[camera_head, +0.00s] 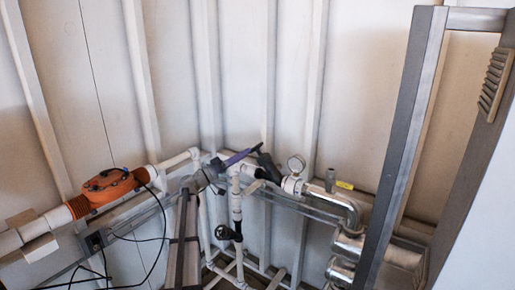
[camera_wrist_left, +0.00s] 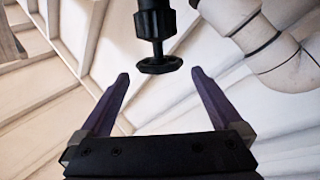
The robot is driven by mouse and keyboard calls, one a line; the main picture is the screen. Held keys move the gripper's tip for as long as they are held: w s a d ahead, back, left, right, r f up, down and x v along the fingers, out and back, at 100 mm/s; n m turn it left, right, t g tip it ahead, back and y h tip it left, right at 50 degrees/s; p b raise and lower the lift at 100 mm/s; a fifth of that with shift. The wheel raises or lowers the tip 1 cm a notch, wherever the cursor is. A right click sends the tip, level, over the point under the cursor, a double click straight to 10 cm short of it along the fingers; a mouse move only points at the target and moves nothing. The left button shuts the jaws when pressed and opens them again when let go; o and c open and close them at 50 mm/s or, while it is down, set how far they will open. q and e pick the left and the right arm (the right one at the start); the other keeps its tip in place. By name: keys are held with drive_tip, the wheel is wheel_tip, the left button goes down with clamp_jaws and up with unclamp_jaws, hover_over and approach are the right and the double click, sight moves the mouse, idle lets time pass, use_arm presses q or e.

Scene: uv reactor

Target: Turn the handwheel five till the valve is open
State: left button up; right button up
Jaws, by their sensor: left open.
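A black handwheel (camera_wrist_left: 159,65) on a black stem hangs in the upper middle of the left wrist view. No number on it can be read. My left gripper (camera_wrist_left: 159,74) is open, with its two purple fingers apart to either side of the wheel in the picture; contact does not show. In the head view my left gripper (camera_head: 250,152) reaches rightward to a black valve part (camera_head: 269,169) on the pipework. The wheel there is small and partly hidden. My right gripper is not in view.
A second dark handwheel (camera_head: 223,233) sits lower, by a white vertical pipe (camera_head: 236,205). An orange fitting (camera_head: 108,186) is at left. A grey frame (camera_head: 402,145) blocks the right side.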

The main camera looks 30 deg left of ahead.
sight(255, 148)
use_arm(q)
drive_tip(key=p+x, duration=0.1)
drive_tip(key=x, duration=0.5)
drive_tip(key=shift+p, duration=0.35)
drive_tip(key=shift+d, duration=0.1)
drive_tip(key=c, duration=1)
drive_tip(key=shift+y, duration=0.3)
